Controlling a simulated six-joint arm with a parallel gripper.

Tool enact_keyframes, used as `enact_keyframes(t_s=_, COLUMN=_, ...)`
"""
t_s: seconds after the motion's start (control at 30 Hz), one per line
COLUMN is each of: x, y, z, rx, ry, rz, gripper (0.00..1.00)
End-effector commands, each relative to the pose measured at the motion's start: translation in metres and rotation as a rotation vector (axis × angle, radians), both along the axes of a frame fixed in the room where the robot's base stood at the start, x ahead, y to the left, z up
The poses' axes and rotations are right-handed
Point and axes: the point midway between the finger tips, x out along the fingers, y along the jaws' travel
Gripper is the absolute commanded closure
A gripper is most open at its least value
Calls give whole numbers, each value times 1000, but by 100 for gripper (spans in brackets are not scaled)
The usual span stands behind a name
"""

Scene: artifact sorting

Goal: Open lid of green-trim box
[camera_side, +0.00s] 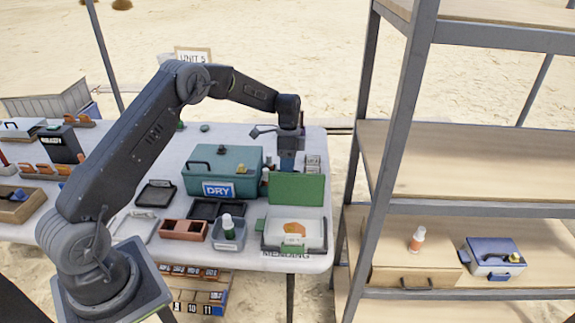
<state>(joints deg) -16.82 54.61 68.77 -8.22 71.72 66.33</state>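The green-trim box (323,236) is a white box with green latches at the front right of the table. Its green lid (297,187) stands raised, close to upright, at the back edge of the box. An orange piece (294,227) lies inside the open box. My gripper (287,163) points down just behind and above the lid's top edge. Its fingertips are small and partly hidden by the lid, so I cannot tell whether they are open or shut, or whether they touch the lid.
A teal box labelled DRY (222,170) stands left of the lid. A grey-blue bin with a white bottle (228,227), dark trays (156,193) and a red-brown tray (184,229) lie left of the green-trim box. A metal shelf (401,120) rises close on the right.

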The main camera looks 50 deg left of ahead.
Motion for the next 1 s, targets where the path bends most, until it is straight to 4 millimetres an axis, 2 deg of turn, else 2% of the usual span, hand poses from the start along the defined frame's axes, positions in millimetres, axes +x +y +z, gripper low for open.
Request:
enact_keyframes(t_s=0.03, x=0, y=0, z=0, rx=0, ry=0, rz=0, gripper=73)
enact_keyframes(t_s=0.13, x=0, y=0, z=0, rx=0, ry=0, rz=0, gripper=64)
enact_keyframes(t_s=0.37, x=0, y=0, z=0, rx=0, ry=0, rz=0, gripper=64)
enact_keyframes(t_s=0.53, x=3, y=3, z=12, rx=1, ry=-2, rz=0, gripper=64)
enact_keyframes(t_s=1.0, x=24, y=23, z=108, rx=1, ry=-5, rz=1, gripper=64)
